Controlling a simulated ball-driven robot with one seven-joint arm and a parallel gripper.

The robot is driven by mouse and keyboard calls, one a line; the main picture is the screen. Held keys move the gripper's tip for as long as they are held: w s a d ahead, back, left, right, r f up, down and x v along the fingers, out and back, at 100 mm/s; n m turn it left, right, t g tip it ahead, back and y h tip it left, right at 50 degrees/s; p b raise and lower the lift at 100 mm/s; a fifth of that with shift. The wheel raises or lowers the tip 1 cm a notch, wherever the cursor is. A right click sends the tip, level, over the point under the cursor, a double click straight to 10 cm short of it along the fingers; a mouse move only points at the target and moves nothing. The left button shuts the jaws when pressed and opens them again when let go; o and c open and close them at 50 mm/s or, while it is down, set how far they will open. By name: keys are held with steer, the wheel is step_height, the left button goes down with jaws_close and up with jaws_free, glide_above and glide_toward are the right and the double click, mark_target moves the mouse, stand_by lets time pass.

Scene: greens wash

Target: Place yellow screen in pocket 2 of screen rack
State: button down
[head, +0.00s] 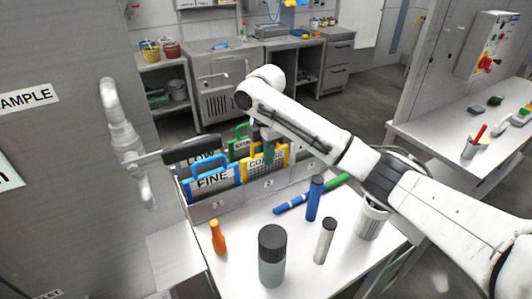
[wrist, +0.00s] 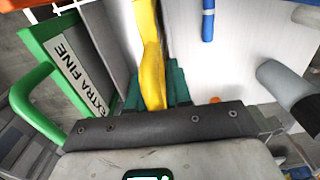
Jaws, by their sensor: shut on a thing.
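The yellow screen (head: 258,164), lettered with a partly hidden word, stands upright at the middle of the grey screen rack (head: 232,206), above the label 2. Its lower edge is hidden by the front wall, so I cannot tell how deep it sits. My gripper (head: 268,148) is shut on its top handle from above. In the wrist view the teal fingers (wrist: 152,94) close around the yellow handle (wrist: 150,55). The blue FINE screen (head: 212,180) stands at the rack's left, above label 3. The green screen (head: 240,146) stands behind; it reads EXTRA FINE in the wrist view (wrist: 75,60).
On the table in front are an orange bottle (head: 218,238), a black-capped jar (head: 271,262), a white bottle (head: 325,242), a blue bottle (head: 314,200) and a blue-and-green tool (head: 292,204).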

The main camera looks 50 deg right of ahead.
steer(key=c, duration=1)
jaws_free()
steer(key=shift+c, duration=0.2)
step_height(320, 180, up, 12)
steer(key=shift+r, duration=0.1)
